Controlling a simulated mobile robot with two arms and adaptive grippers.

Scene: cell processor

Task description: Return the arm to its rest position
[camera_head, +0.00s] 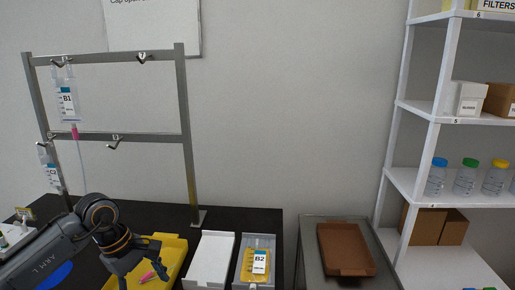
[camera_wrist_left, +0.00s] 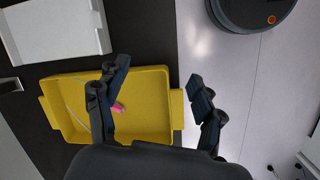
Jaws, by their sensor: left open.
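My left arm comes in from the lower left in the head view. Its gripper (camera_head: 122,265) is over the left part of the yellow tray (camera_head: 174,250), at the front of the black table. In the left wrist view the two fingers of this gripper (camera_wrist_left: 158,78) are spread apart with nothing between them. One finger overlaps the yellow tray (camera_wrist_left: 152,86) in the picture and the other is over the pale floor. A pink-ended piece with a thin clear tube (camera_wrist_left: 117,107) lies in the tray. My right gripper is not in view.
A metal rack (camera_head: 186,130) holds bag B1 (camera_head: 67,100) and a lower bag (camera_head: 50,172). A white tray (camera_head: 209,260) and a tray with bag B2 (camera_head: 260,261) stand right of the yellow tray. A brown tray (camera_head: 345,249) lies on a cart beside white shelves (camera_head: 392,150).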

